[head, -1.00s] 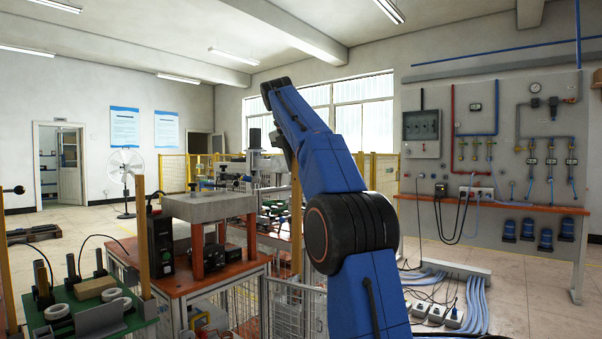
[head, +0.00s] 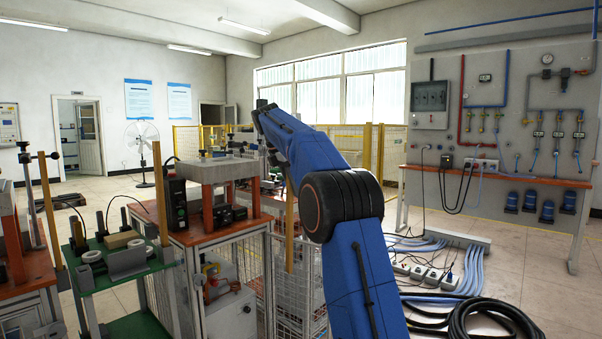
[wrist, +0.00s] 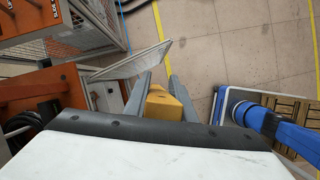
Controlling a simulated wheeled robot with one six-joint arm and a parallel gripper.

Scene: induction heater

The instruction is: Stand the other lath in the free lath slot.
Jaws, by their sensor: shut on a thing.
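My gripper (wrist: 160,80) is shut on a yellow-brown wooden lath (wrist: 162,104), whose end shows between the fingers in the wrist view. In the head view the held lath (head: 290,232) hangs upright below the far end of my arm, in front of the wire fence. The arm hides the gripper there. Two similar upright laths stand at the green-topped table at left, one on its left side (head: 50,197) and one on its right side (head: 160,195). I cannot make out a free lath slot.
The green table (head: 105,280) carries white rings, a wooden block and dark posts. Beside it an orange-topped bench (head: 235,231) holds a grey slab on orange legs. Wire fencing (head: 300,290) stands near the held lath. Cables (head: 480,315) lie on the floor at right.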

